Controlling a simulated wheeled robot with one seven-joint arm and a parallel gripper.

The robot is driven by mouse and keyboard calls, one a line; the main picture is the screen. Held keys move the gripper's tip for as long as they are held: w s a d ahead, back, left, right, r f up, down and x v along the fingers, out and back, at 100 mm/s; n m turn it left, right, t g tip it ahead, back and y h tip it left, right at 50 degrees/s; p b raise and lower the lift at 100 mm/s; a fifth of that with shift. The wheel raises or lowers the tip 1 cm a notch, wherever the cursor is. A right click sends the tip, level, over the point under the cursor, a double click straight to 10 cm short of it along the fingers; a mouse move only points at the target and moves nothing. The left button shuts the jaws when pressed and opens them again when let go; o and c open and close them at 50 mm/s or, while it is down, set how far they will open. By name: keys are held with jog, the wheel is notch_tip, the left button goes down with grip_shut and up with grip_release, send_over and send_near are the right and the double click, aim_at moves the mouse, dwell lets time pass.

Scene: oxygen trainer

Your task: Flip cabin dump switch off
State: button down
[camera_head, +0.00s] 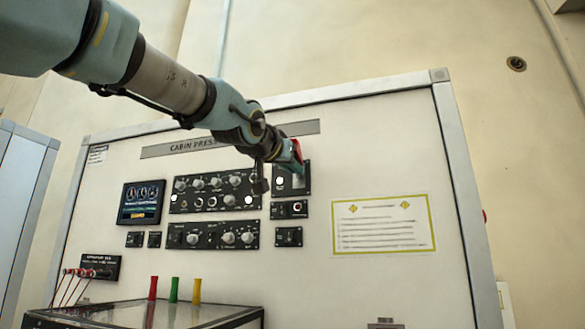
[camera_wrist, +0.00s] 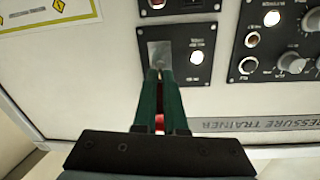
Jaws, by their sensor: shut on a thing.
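A small black switch panel (camera_head: 305,186) sits at the upper right of the instrument group on the trainer board. It also shows in the wrist view (camera_wrist: 207,78), with a lit round white lamp (camera_wrist: 196,57) and a bare grey plate (camera_wrist: 158,50). My gripper (camera_wrist: 158,76) reaches to this panel, its green fingertips close together over the lower end of the grey plate. A red piece (camera_wrist: 159,122), likely the switch cover, shows between the fingers, and they are shut on it. The switch lever is hidden. No readable label names this panel.
A large knob panel (camera_head: 215,214) is close to the left of the small panel, below the title strip (camera_head: 159,151). Two smaller switch panels, upper (camera_head: 289,209) and lower (camera_head: 288,237), are below it. A yellow-bordered placard (camera_head: 383,226) is to the right, with bare board between.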

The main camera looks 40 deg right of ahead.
aim_at(294, 183)
jog(key=shift+f+b, duration=0.15)
jog(key=shift+b, duration=0.35)
jog(key=f+h+b, duration=0.1)
jog(key=b, duration=0.6)
jog(key=shift+f+t+h+b, duration=0.25)
jog(key=shift+t+h+b, duration=0.05)
jog(key=shift+t, duration=0.1)
jog(key=h+b, duration=0.1)
jog(key=b, duration=0.6)
jog(key=f+t+h+b, duration=0.1)
jog(key=h+b, duration=0.1)
jog(key=b, duration=0.5)
jog(key=shift+f+m, duration=0.1)
jog(key=shift+m, duration=0.2)
jog(key=h+b, duration=0.1)
jog(key=b, duration=0.2)
jog(key=t+h+b, duration=0.1)
jog(key=b, duration=0.3)
jog(key=shift+w+d+f, duration=0.1)
jog(key=shift+d+f, duration=0.1)
jog(key=shift+f, duration=0.05)
jog(key=h+b, duration=0.1)
jog(key=b, duration=0.1)
jog(key=shift+w+d+m+t+h+b, duration=0.1)
jog(key=shift+m+t+h+b, duration=0.2)
jog(key=shift+m, duration=0.1)
jog(key=shift+d+h+b, duration=0.1)
jog(key=shift+h+b, duration=0.6)
jog(key=shift+b, duration=0.05)
